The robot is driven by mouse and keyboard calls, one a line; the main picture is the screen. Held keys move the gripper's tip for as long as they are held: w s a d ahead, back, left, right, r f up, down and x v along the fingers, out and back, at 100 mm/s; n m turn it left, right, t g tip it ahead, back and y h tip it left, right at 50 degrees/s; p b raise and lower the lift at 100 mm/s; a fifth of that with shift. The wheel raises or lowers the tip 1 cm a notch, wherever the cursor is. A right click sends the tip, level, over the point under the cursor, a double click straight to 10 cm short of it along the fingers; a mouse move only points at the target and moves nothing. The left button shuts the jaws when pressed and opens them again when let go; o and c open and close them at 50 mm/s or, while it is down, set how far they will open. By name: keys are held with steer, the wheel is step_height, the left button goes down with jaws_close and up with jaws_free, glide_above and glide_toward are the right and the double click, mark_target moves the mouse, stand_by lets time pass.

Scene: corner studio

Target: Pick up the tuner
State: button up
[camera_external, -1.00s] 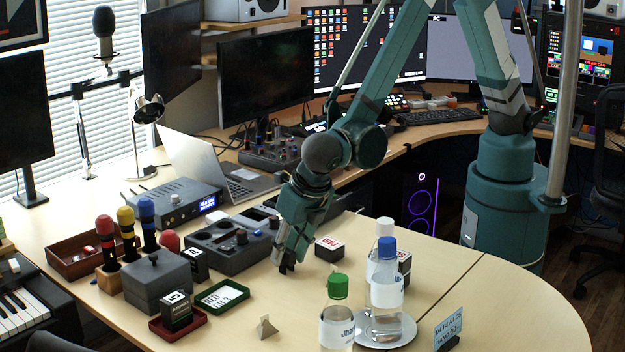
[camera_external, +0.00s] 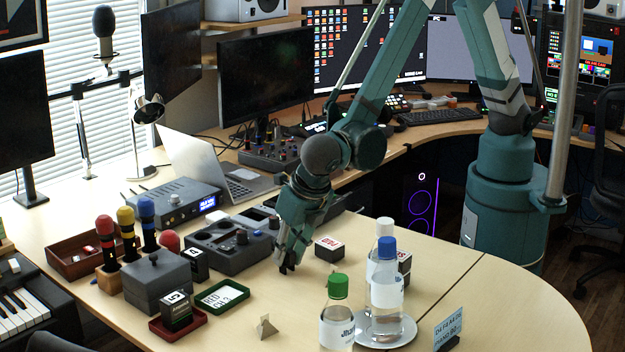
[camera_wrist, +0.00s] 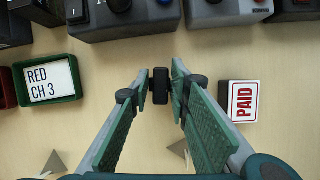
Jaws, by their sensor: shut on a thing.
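The tuner (camera_wrist: 160,86) looks like a small black block in the wrist view. It is between the tips of my gripper (camera_wrist: 161,88), with a finger against each side. My gripper is shut on it. In the external view my gripper (camera_external: 287,267) points down, low over the light wooden table, to the right of the grey control box. There the tuner is too small and dark to tell from the fingertips. Whether it touches the table is not clear.
A PAID block (camera_wrist: 238,101) lies just right of my gripper. A green-rimmed RED CH 3 tray (camera_wrist: 47,79) is to the left. The grey control box (camera_external: 232,243) stands behind. Bottles (camera_external: 386,290) stand on a plate at the front right. A small pyramid (camera_external: 266,327) sits in front.

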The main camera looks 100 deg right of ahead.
step_height(320, 180, up, 10)
steer(key=shift+p, duration=1.2)
